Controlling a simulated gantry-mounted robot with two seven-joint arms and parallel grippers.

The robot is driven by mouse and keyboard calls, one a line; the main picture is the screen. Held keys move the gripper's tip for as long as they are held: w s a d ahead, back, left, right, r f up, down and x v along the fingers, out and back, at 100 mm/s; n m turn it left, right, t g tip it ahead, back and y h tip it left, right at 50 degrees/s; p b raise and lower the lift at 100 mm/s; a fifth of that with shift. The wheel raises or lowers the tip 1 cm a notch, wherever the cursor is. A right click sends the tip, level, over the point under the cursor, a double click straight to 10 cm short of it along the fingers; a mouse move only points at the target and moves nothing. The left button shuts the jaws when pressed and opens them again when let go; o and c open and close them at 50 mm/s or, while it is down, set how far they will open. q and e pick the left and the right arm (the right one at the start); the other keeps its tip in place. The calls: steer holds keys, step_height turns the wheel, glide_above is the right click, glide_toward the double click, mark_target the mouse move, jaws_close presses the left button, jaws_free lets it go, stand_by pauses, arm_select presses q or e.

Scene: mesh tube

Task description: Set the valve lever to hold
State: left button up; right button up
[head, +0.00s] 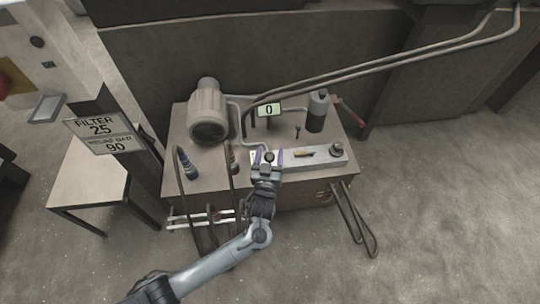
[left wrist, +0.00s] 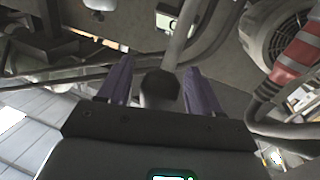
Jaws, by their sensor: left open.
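A pale metal valve block (head: 318,160) lies along the front of the bench top. A dark round knob (head: 269,156), apparently the end of the valve lever, shows at the block's left end. My left gripper (head: 268,154) reaches in from the front, with its purple fingers apart on either side of this knob. In the left wrist view the dark knob (left wrist: 160,84) sits between the open fingers (left wrist: 154,82), with a gap on each side. Any hold mark is too small to read. My right gripper does not show.
A beige motor (head: 208,112), a display reading 0 (head: 268,109) and a dark cylinder (head: 317,111) stand behind the block. A red handle (head: 350,113) is at the right. Hoses rise at the left, near a sign (head: 104,134) reading 25 and 90.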

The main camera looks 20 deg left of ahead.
arm_select(q)
steer(key=shift+w, duration=0.3)
steer(key=shift+c, duration=0.3)
jaws_close()
